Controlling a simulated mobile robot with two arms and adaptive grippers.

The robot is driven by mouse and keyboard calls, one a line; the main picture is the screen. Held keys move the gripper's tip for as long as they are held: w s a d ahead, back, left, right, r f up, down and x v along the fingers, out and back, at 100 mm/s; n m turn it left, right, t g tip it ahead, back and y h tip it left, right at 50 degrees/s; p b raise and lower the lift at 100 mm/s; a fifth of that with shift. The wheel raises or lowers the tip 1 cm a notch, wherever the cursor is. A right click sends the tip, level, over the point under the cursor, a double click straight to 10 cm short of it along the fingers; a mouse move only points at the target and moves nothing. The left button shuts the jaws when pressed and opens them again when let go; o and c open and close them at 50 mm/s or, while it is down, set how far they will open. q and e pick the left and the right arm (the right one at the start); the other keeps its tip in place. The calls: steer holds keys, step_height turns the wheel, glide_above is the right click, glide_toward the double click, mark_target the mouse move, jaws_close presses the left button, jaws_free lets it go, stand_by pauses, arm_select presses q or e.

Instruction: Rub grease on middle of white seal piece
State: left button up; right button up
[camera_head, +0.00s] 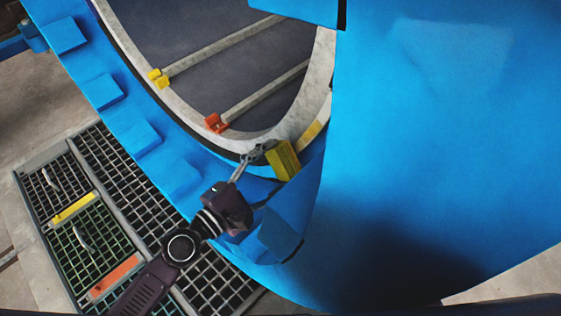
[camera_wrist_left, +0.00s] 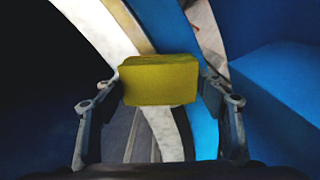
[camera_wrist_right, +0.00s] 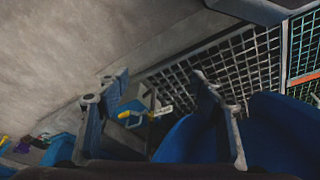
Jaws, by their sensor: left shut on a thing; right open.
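The white seal piece (camera_head: 177,92) curves along the rim of the blue autoclave's opening. My left gripper (camera_head: 268,154) is shut on a yellow block (camera_head: 284,161) at the lower right part of the rim. A pale yellow patch (camera_head: 312,131) shows on the rim just above the block. In the left wrist view, the block (camera_wrist_left: 160,82) sits between both fingertips (camera_wrist_left: 160,90), in front of the white band (camera_wrist_left: 98,24). Whether it touches the seal, I cannot tell. My right gripper (camera_wrist_right: 158,80) is open and empty, away from the seal.
The large blue door (camera_head: 440,130) stands to the right of the opening. Floor grating (camera_head: 130,190) lies at lower left. Tools (camera_wrist_right: 135,115) lie beyond my right gripper.

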arm_select(q)
steer(key=b+v, duration=0.1)
steer(key=v, duration=0.2)
steer(key=shift+s+a+f, duration=0.1)
steer(key=shift+s+a, duration=0.1)
steer(key=shift+s+a+b, duration=0.45)
steer(key=shift+s, duration=0.05)
arm_select(e)
steer(key=shift+s+d+r, duration=0.1)
steer(key=shift+s+r, duration=0.35)
steer(key=shift+r, duration=0.25)
arm_select(q)
steer(key=shift+s+a+b, duration=0.4)
steer(key=shift+r+b+v, duration=0.2)
steer(key=shift+b+v, duration=0.3)
steer(key=shift+v, duration=0.45)
arm_select(e)
steer(key=w+a+r+t, duration=0.1)
steer(key=w+a+t, duration=0.1)
steer(key=w, duration=0.4)
steer(key=shift+w+t+y, duration=0.2)
steer(key=shift+t+y, duration=0.2)
steer(key=shift+t, duration=0.2)
arm_select(q)
steer(key=shift+w+f, duration=0.1)
arm_select(e)
steer(key=shift+w, duration=0.1)
